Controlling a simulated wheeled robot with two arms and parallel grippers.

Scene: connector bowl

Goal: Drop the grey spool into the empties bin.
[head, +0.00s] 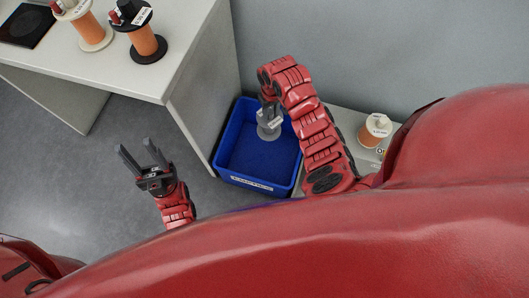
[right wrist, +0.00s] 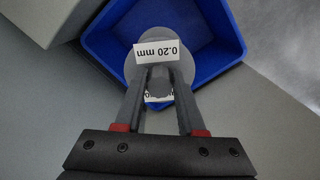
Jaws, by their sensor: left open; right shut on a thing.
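The grey spool (head: 267,132) is held by my right gripper (head: 269,108) over the blue empties bin (head: 262,182). In the right wrist view the spool (right wrist: 136,62) sits between the fingers of my right gripper (right wrist: 160,85), with a white label reading 0.20 mm. The blue bin (right wrist: 215,55) lies beyond it, and its inside looks empty where visible. A label on the bin's front is too small to read. My left gripper (head: 140,160) is open and empty above the floor, to the left of the bin.
A pale table (head: 150,75) at the upper left carries a white-flanged orange spool (head: 92,32), a black-flanged orange spool (head: 145,42) and a dark square pad (head: 25,27). Another orange spool (head: 371,138) stands on a low surface right of my right arm.

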